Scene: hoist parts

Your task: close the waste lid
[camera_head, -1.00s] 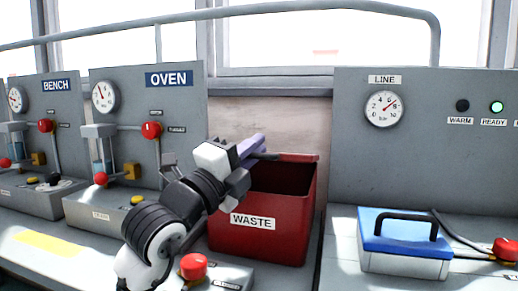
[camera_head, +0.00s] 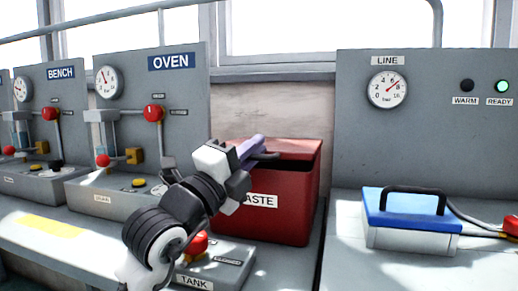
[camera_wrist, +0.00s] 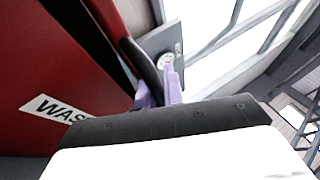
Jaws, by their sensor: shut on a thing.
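The red waste bin (camera_head: 285,208) with its white label stands at the middle of the bench. Its red lid (camera_head: 292,149) is tilted low over the opening, with a dark gap still showing under its front edge. My gripper (camera_head: 257,150) is at the front left of the lid, shut on the dark lid handle (camera_head: 268,156). In the wrist view the purple fingers (camera_wrist: 160,88) are at the dark handle (camera_wrist: 140,62), beside the bin wall (camera_wrist: 45,60). My arm hides part of the bin's left side and label.
A blue-topped box (camera_head: 410,213) with a black handle stands to the right. The tank unit (camera_head: 222,262) with a red knob is close in front of the bin, by my arm. The oven panel (camera_head: 185,105) and its valves stand to the left.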

